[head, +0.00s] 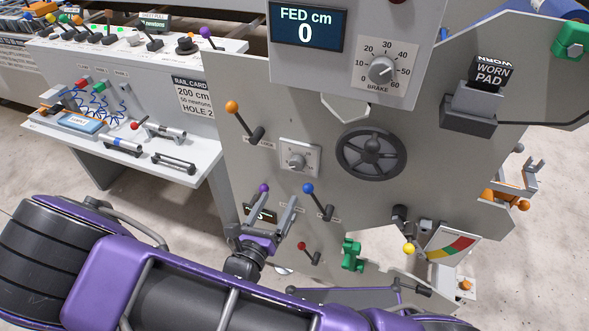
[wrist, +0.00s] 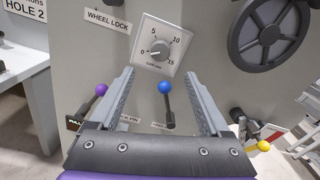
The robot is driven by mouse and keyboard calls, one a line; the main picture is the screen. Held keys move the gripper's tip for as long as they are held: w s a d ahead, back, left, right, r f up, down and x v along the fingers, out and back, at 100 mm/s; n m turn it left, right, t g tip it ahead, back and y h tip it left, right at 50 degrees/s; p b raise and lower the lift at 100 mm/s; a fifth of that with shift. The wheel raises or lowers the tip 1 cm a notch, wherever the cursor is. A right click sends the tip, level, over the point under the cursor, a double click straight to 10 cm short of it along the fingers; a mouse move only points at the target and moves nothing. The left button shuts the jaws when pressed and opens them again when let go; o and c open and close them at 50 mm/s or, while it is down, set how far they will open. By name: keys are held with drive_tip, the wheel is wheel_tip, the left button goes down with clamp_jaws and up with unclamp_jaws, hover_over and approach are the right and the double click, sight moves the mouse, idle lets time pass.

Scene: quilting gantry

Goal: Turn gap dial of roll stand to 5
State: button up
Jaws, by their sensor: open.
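The gap dial (head: 297,160) is a small grey knob on a square white plate on the roll stand's grey panel (head: 250,90). In the wrist view the dial (wrist: 160,49) shows marks 0, 5, 10 and 15, and its pointer appears to face left, near 0. My gripper (head: 279,199) is open and empty, below the dial in the head view. In the wrist view my gripper's fingers (wrist: 159,74) point up toward the dial's plate, one on each side, apart from the knob. Nothing hides the dial's face.
A blue-knobbed lever (head: 308,188) stands close to my gripper and shows between its fingers in the wrist view (wrist: 166,88). A purple-knobbed pin (wrist: 101,89) is at left. An orange-knobbed lever (head: 232,107) and black handwheel (head: 371,153) flank the dial. The brake dial (head: 382,70) is above.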

sight(295, 166)
drive_tip(key=b+x, duration=0.1)
drive_tip(key=x, duration=1)
drive_tip(key=shift+w+d, duration=0.1)
drive_tip(key=shift+w, duration=0.3)
drive_tip(key=shift+c, duration=0.3)
clamp_jaws()
